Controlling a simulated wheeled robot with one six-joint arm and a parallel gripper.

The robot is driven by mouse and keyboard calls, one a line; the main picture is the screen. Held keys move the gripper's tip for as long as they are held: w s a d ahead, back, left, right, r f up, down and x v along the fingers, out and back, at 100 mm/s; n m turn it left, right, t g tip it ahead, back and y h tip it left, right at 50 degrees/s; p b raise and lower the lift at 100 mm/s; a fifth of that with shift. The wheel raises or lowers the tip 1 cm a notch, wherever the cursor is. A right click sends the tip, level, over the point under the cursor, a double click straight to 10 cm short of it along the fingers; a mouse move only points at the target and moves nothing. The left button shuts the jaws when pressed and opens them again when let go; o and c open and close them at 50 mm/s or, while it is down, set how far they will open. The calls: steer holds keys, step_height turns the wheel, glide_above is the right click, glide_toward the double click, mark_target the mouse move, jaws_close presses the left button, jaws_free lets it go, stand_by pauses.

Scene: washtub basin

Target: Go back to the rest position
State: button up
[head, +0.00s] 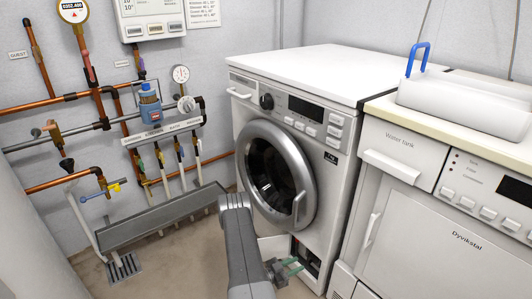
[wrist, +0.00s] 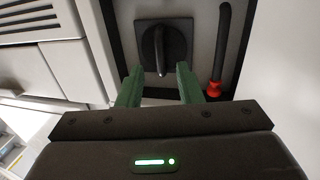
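My gripper (head: 287,268) is low in front of the washing machine (head: 290,150), beside the small opening at its bottom right. In the wrist view my gripper (wrist: 158,70) has its two green fingers apart with nothing held between them. A black square knob (wrist: 165,47) with a raised grip bar shows beyond the fingertips, inside the opening. It looks apart from the fingers, but the exact distance is hard to tell. In the head view my arm and gripper hide part of the opening.
A black hose with a red end (wrist: 217,85) is right of the knob. A pale flap (head: 272,246) is by the opening. The water tank cabinet (head: 400,180) stands close on the right. Pipes and a grey trough (head: 150,218) are on the left. Some floor is bare.

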steer(key=shift+w+d+r+m+y+b, duration=0.1)
steer(key=shift+w+d+m+y, duration=0.3)
steer(key=shift+m, duration=1.15)
steer(key=shift+w+d+r+m+y+b, duration=0.15)
steer(key=shift+d+m+y, duration=0.3)
steer(key=shift+d+m, duration=0.75)
steer(key=shift+w+d+f+m+y+b, duration=0.1)
steer(key=shift+w+d+m+y, duration=0.25)
steer(key=shift+m, duration=1.5)
steer(key=shift+s, duration=0.15)
